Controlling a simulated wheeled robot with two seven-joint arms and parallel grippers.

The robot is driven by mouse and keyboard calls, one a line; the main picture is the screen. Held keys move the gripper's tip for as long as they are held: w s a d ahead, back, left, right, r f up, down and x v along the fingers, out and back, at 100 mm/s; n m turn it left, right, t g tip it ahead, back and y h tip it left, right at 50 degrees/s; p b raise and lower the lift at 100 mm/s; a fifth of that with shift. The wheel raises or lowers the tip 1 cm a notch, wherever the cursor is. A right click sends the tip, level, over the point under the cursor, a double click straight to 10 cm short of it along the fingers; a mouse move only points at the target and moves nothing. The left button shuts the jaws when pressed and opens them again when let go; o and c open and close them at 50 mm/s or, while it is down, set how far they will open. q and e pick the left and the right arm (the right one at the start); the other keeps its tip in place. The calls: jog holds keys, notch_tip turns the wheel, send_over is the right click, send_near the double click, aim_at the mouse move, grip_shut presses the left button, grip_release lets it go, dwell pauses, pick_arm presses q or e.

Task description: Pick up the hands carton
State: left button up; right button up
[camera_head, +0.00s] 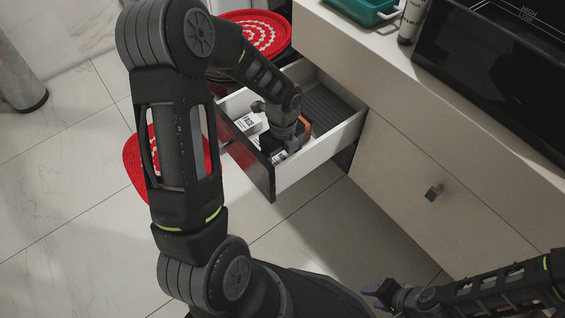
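My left gripper (287,148) reaches down into the open drawer (339,136). Its fingers are largely hidden by its own body, so I cannot tell whether it is open or shut. A white carton (249,123) with dark lettering, apparently "FACE", lies in the drawer just left of this gripper. Another white, printed surface (279,158) shows low beside the gripper. It may be the hands carton, but I cannot read it. An orange and black item (306,125) shows behind the gripper. My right gripper (375,294) is at the bottom, away from the drawer, with nothing visible in it.
The drawer's dark front (250,165) juts out from the cabinet (430,170). A teal container (366,10) and a black appliance (490,70) stand on the counter.

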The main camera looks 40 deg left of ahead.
pick_arm(q)
jog(key=c, duration=0.8)
jog(key=shift+o, duration=0.2)
jog(key=shift+r, duration=0.1)
notch_tip(320, 180, up, 18)
jog(key=p, duration=0.5)
